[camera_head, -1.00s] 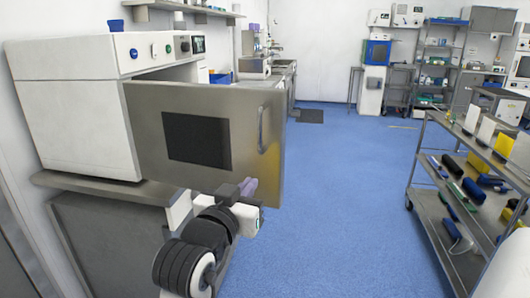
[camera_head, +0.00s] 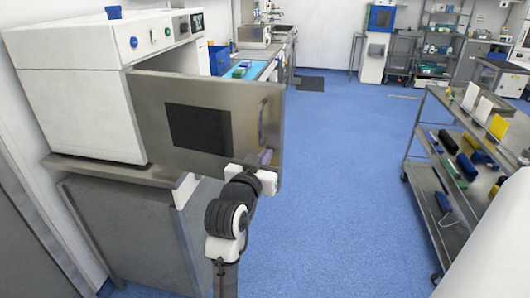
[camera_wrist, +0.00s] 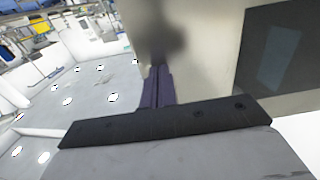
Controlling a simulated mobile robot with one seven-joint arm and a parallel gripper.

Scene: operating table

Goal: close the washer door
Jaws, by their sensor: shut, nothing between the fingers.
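The washer (camera_head: 75,92) is a white box on a steel counter at the left in the head view. Its metal door (camera_head: 152,122), with a dark window, stands open and swung outward. A handle (camera_head: 263,122) is near the door's free edge. My gripper (camera_head: 266,158) is at the lower right part of the door, near the free edge. In the wrist view, the fingers of my gripper (camera_wrist: 156,88) are together and empty, close in front of the door's metal face (camera_wrist: 210,60). I cannot tell whether they touch it. The dark window also shows in the wrist view (camera_wrist: 283,55).
A steel cart (camera_head: 440,200) with several tools and boxes stands at the right. The blue floor (camera_head: 335,200) between it and the door is clear. A counter (camera_head: 265,68) with a blue bin (camera_head: 218,60) runs behind the washer. Shelves (camera_head: 437,50) stand at the back.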

